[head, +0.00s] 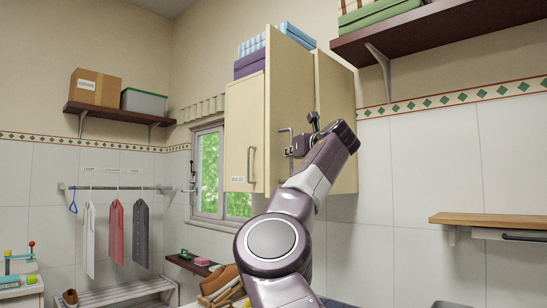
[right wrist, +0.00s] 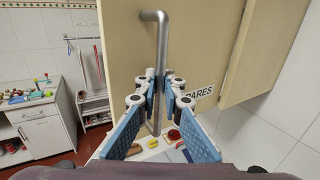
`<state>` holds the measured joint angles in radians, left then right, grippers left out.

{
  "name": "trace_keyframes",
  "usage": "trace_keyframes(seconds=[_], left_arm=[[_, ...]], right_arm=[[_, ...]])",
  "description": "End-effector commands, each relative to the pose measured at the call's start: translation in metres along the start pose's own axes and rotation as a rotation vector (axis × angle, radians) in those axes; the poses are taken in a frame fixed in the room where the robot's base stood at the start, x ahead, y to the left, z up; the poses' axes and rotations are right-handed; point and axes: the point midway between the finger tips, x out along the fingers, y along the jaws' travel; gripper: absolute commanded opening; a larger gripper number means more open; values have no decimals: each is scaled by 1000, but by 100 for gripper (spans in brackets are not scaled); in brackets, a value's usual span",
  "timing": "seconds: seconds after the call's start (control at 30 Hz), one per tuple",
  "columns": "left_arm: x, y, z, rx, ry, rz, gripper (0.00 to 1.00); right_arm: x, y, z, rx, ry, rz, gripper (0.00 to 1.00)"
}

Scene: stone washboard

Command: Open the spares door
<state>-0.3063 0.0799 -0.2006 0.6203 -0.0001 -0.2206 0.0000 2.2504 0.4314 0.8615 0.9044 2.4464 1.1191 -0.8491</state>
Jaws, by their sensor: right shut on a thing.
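The spares door (right wrist: 125,50) is a cream panel with a label, partly covered, reading "PARES" (right wrist: 199,93) in the right wrist view. Its grey vertical bar handle (right wrist: 161,38) passes between the fingertips of my right gripper (right wrist: 156,84), which is shut on it. In the head view the cream door face (head: 292,85) is on the wall cabinet, with my right gripper (head: 299,145) at its handle. A step shows between the door's right edge and the panel behind it; how far the door stands open is hard to tell. My left gripper is not in view.
A second cabinet door (head: 240,125) with its own handle is on the left. Boxes (head: 249,62) lie on top of the cabinet. A high dark shelf (head: 440,35) and a lower wooden shelf (head: 490,219) are on the right. Tiled wall lies between them.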

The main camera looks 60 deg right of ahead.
Motion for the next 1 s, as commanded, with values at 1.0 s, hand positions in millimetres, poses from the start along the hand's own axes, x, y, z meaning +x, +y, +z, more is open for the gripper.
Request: trace_keyframes(seconds=[1.0], left_arm=[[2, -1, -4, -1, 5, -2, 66]], right_arm=[[-4, -16, 0, 0, 0, 15, 25]])
